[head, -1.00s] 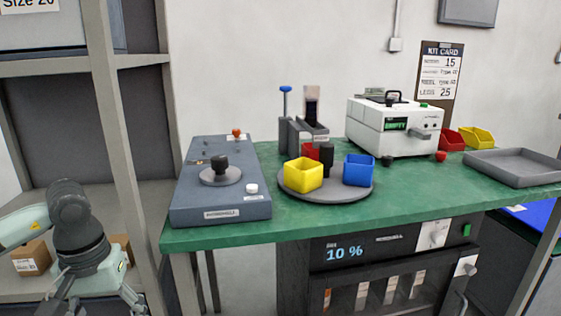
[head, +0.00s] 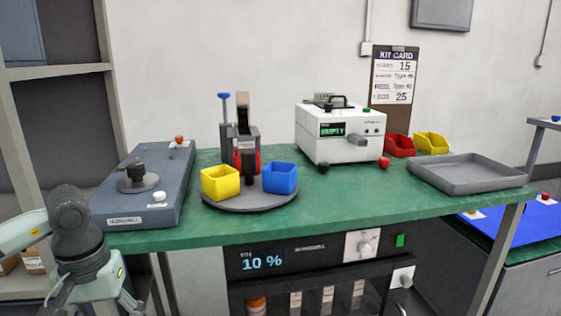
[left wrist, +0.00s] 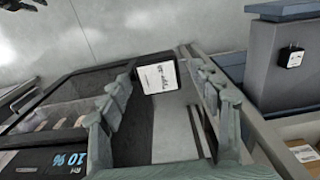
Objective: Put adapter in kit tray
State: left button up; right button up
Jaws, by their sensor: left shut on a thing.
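My left gripper (left wrist: 164,92) has its two fingers on either side of a small dark block with a white label, which looks like the adapter (left wrist: 157,78). The gripper is shut on it. In the head view my left arm is at the lower left, beside the table's front left corner; its fingertips and the adapter are out of that frame. A shallow grey tray (head: 468,186), which looks like the kit tray, lies empty on the right end of the green table, far from the left arm.
The green table (head: 330,208) holds a blue-grey box (head: 160,190), a turntable with yellow (head: 220,183) and blue (head: 280,178) bins, and a white machine (head: 338,132). Red and yellow bins stand behind the tray. A shelf is at left. Another small black labelled block (left wrist: 291,57) shows in the wrist view.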

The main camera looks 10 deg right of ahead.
aim_at(464, 176)
jog(key=l, duration=1)
jog(key=k+l, duration=0.15)
jog(key=l, duration=1.8)
jog(key=k+z, duration=0.05)
